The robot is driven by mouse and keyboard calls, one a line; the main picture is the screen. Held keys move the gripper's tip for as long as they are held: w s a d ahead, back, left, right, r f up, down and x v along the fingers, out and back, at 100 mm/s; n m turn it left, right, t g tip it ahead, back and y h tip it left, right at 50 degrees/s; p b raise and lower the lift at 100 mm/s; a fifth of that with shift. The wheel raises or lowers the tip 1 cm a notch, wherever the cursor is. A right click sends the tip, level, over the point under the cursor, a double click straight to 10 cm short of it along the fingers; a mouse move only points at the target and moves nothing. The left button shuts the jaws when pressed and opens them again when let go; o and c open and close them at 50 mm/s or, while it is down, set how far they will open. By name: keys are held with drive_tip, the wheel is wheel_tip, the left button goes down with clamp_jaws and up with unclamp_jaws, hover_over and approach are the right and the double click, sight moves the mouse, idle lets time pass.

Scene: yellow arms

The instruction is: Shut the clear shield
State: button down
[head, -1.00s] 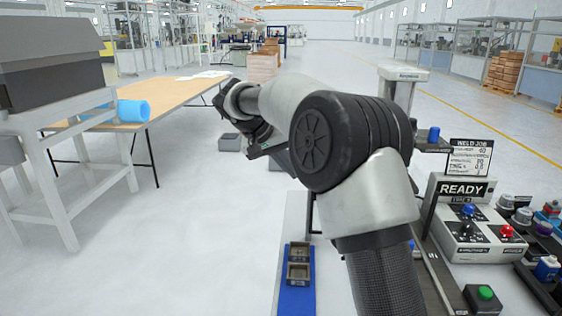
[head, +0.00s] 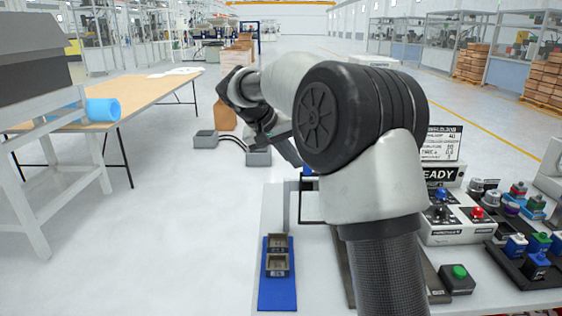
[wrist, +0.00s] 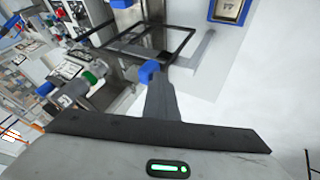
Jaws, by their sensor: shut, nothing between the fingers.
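The clear shield (head: 312,181) shows as a thin black frame at the bench, partly hidden behind my arm in the head view. In the wrist view the same black frame (wrist: 187,48) is seen tilted, with a see-through middle. A blue piece (wrist: 148,72) sits at its near edge; a bit of blue also shows by the fingers in the head view (head: 307,170). My gripper (head: 293,156) is shut and empty, its dark fingers (wrist: 163,85) reaching close beside the blue piece. I cannot tell whether they touch. How far the shield is open is unclear.
A blue mat (head: 278,300) with two small trays lies on the bench's left part. A control box (head: 458,229) with knobs, a green button (head: 459,272) and a READY sign (head: 440,174) stand right of my arm. A wooden-topped table (head: 135,92) is at the left, with open floor between.

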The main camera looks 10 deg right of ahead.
drive_tip(key=s+d, duration=0.3)
drive_tip(key=d, duration=1.1)
drive_tip(key=shift+d+b, duration=0.2)
drive_tip(key=shift+b, duration=0.25)
drive_tip(key=shift+d, duration=0.1)
